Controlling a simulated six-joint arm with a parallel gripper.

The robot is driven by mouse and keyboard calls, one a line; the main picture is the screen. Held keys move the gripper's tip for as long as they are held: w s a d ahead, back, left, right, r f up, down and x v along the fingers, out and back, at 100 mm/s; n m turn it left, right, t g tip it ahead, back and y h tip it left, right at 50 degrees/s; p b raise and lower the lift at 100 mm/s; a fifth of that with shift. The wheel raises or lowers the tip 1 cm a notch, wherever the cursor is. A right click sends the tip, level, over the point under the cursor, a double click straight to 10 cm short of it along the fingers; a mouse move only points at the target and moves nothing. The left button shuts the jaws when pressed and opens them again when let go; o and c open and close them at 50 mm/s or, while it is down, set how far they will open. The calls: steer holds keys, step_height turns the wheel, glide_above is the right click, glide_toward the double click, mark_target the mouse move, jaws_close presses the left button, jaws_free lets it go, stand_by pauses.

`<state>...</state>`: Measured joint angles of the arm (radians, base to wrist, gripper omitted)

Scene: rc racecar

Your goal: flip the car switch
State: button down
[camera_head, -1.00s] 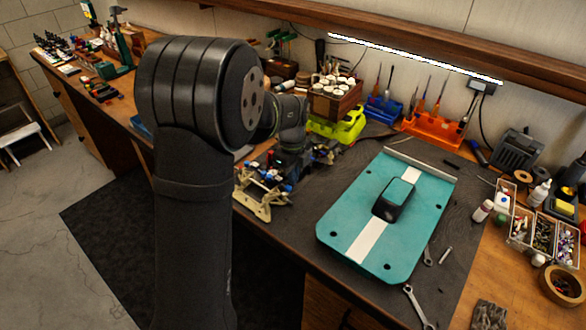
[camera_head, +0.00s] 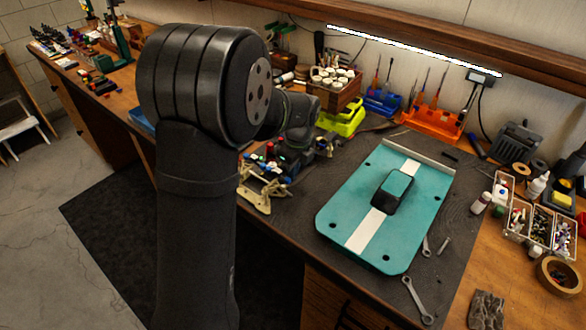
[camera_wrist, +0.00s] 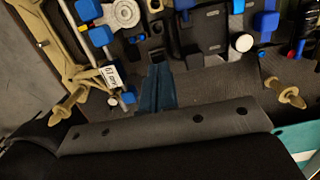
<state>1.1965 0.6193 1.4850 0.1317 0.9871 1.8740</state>
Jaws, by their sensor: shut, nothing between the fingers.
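The car chassis (camera_head: 262,192), with tan suspension arms and blue and black parts, sits on the dark mat, partly behind my arm. In the wrist view its parts fill the top: tan suspension arms (camera_wrist: 68,104), blue blocks (camera_wrist: 265,22) and black boxes (camera_wrist: 203,27). My gripper (camera_wrist: 158,68) shows there as two dark blue fingers, shut together and empty, over the chassis near the black boxes. Whether the fingertips touch anything is unclear. In the head view my gripper is hard to make out beside the chassis. I cannot pick out the switch with certainty.
The teal car body (camera_head: 345,215) with a white stripe lies right of the chassis. Wrenches (camera_head: 417,300) lie at its near right. A lime green tray (camera_head: 343,119), a wooden box (camera_head: 335,92) and an orange tool rack (camera_head: 432,121) stand behind.

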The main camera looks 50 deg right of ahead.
steer(key=shift+s+a+f, duration=0.15)
steer(key=shift+s+f, duration=0.1)
steer(key=shift+f, duration=0.35)
steer(key=shift+w, duration=0.9)
steer(key=shift+a, duration=0.1)
steer(key=shift+r, duration=0.15)
step_height(320, 180, up, 15)
steer(key=s, duration=0.1)
steer(key=shift+s+d, duration=0.35)
steer(key=shift+f, duration=0.2)
